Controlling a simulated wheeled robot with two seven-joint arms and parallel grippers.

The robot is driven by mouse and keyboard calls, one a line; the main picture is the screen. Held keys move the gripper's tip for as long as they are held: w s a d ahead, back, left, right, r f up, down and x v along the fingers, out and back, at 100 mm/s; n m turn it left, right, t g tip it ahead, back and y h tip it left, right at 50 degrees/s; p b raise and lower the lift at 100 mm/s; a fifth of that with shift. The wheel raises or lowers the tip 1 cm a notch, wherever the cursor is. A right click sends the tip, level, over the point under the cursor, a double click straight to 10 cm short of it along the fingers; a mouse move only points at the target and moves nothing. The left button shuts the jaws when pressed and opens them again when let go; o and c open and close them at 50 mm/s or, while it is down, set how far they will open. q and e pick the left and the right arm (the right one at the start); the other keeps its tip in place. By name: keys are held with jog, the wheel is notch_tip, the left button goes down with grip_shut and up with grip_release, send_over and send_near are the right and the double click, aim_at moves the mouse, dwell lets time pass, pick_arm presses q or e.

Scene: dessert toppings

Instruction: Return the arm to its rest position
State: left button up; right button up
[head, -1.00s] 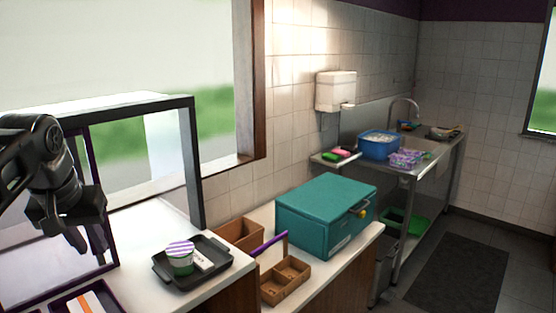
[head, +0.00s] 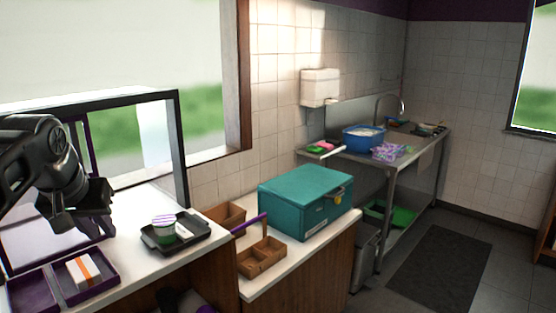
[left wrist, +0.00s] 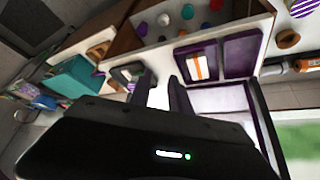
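My left arm comes in from the left in the head view. Its left gripper (head: 82,222) hangs over the counter, near the purple tray (head: 112,283), and its fingertips are hard to make out there. In the left wrist view the two fingers (left wrist: 162,92) stand apart with nothing between them. A cup with a green-and-white side and purple-striped lid (head: 163,229) stands on a dark tray (head: 203,243), right of the gripper and apart from it. My right gripper is not in view.
A glass-paned frame (head: 183,150) stands behind the gripper. A white box with an orange stripe (head: 83,270) lies in the purple tray. A teal box (head: 305,205) and wooden compartment trays (head: 262,262) are on the lower counter. The floor at right is clear around a dark mat (head: 440,268).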

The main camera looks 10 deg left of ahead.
pick_arm(q)
jog(key=w+d+f+m+t+h, duration=0.2)
jog(key=w+d+f+t, duration=0.1)
jog(key=w+d+f, duration=0.55)
jog(key=w+d+f+h, duration=0.1)
jog(key=d+f, duration=0.3)
jog(key=f, duration=0.4)
jog(key=w+d+f+g, duration=0.1)
jog(key=d+f, duration=0.2)
jog(key=f, duration=0.5)
jog(key=w+d+f+h, duration=0.1)
jog(key=w+d+f, duration=0.1)
jog(key=d+f, duration=0.35)
jog(key=s+d+f+g+h, duration=0.1)
jog(key=s+d+f, duration=0.3)
jog(key=f, duration=0.5)
jog(key=s+d+f+g, duration=0.1)
jog(key=s+d+f, duration=0.1)
jog(key=s+f, duration=0.6)
jog(key=s+d+f+g, duration=0.2)
jog(key=s+f, duration=0.4)
jog(key=s, duration=0.5)
jog(key=s+d+f+g, duration=0.3)
jog(key=s+d+f, duration=0.2)
jog(key=s, duration=0.5)
notch_tip(320, 180, down, 2)
jog(key=shift+s+f+h+b, duration=0.15)
jog(key=shift+s+h+b, duration=0.2)
jog(key=shift+h, duration=0.05)
